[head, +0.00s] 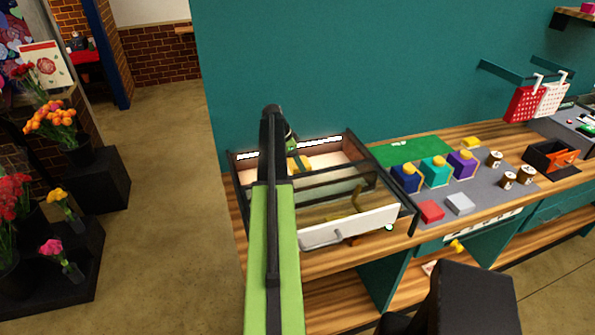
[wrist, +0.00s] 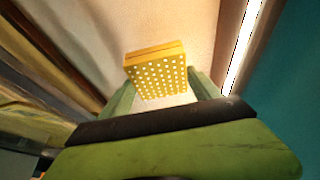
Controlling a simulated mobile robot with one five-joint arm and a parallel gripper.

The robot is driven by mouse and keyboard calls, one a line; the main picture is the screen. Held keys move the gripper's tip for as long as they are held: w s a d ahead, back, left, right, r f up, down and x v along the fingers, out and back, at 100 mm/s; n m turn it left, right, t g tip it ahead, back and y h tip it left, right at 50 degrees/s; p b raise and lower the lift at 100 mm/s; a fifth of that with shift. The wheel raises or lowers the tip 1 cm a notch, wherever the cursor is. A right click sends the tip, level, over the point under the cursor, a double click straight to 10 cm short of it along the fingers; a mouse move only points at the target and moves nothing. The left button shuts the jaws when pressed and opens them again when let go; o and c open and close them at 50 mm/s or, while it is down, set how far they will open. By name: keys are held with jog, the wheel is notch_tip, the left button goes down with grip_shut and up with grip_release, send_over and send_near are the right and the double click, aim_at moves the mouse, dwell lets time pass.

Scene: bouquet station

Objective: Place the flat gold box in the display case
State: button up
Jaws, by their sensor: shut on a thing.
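The flat gold box (wrist: 157,70), with white dots on one face, is between the two green fingers of my gripper (wrist: 160,92) in the wrist view. My gripper is shut on it. In the head view the gold box (head: 300,165) shows as a small yellow patch inside the display case (head: 408,215), partly behind my arm. The case has a dark frame, clear panels, light strips and a white front with a handle. The box is over the pale case floor near the back; I cannot tell whether it touches the floor.
Right of the case are a green mat (head: 410,150), a blue box (head: 405,180), a teal box (head: 435,172) and a purple box (head: 462,165). A flat red box (head: 431,211) and a flat silver box (head: 460,203) lie in front. Flowers stand at far left.

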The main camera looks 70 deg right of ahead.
jog(key=shift+f+b, duration=2.15)
jog(key=o, duration=1.5)
jog(key=shift+r, duration=0.1)
jog(key=shift+r+p, duration=0.35)
jog(key=shift+p, duration=0.1)
jog(key=p+v, duration=1)
jog(key=v, duration=0.1)
jog(key=shift+r+p, duration=0.3)
jog(key=shift+p, duration=0.05)
jog(key=shift+a, duration=0.15)
